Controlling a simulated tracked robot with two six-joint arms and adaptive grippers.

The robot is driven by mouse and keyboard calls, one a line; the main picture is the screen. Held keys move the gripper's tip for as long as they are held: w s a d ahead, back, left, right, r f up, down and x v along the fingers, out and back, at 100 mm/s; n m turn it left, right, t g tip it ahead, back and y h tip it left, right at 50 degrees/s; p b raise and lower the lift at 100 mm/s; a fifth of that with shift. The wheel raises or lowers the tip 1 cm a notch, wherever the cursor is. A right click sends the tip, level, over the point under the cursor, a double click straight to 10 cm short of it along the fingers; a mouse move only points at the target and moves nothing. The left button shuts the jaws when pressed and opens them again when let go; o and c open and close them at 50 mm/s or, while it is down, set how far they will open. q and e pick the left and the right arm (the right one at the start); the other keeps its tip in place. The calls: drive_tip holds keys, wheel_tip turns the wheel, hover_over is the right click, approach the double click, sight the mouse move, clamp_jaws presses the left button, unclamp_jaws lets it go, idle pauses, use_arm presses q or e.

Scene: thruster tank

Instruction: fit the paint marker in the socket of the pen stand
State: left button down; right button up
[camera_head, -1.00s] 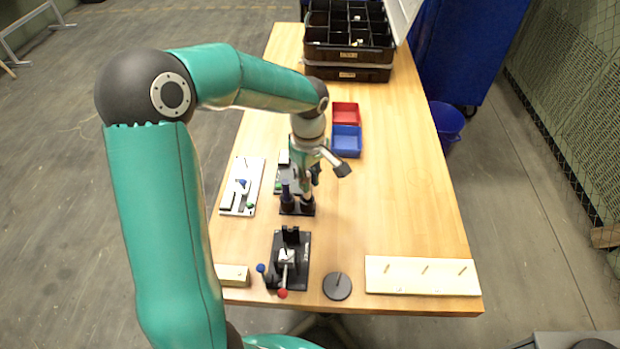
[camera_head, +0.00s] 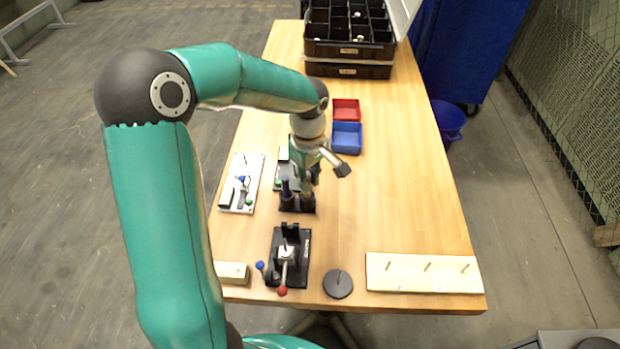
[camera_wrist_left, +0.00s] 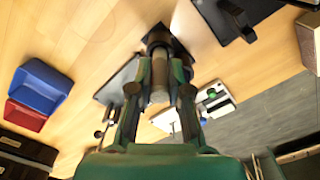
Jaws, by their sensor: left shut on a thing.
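The pen stand (camera_head: 297,208) is a small black block on the table in the head view, below my left gripper (camera_head: 309,180). A dark blue upright piece (camera_head: 286,188) stands at its left side. My left gripper is shut on the paint marker, a grey-brown cylinder (camera_wrist_left: 160,82) between the two fingers (camera_wrist_left: 159,95) in the left wrist view. The marker points at the black stand (camera_wrist_left: 158,38), over its right-hand part as seen from the head. The fingers hide much of it, and I cannot tell whether its tip is inside the socket. My right gripper is not in view.
A black fixture with a red-knobbed lever (camera_head: 290,262) and a dark round disc (camera_head: 338,285) stand in front. A pegged board (camera_head: 423,273) is front right. White panel (camera_head: 241,183) is left; blue bin (camera_head: 347,139) and red bin (camera_head: 346,109) are behind. The table's right side is clear.

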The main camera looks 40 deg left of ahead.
use_arm(q)
drive_tip(key=shift+f, duration=0.15)
drive_tip(key=shift+f+b, duration=0.5)
drive_tip(key=shift+b, duration=0.1)
drive_tip(key=shift+f+b, duration=0.25)
drive_tip(key=shift+b, duration=0.05)
idle(0.4)
drive_tip(key=c, duration=1)
unclamp_jaws()
drive_tip(key=shift+r, duration=0.1)
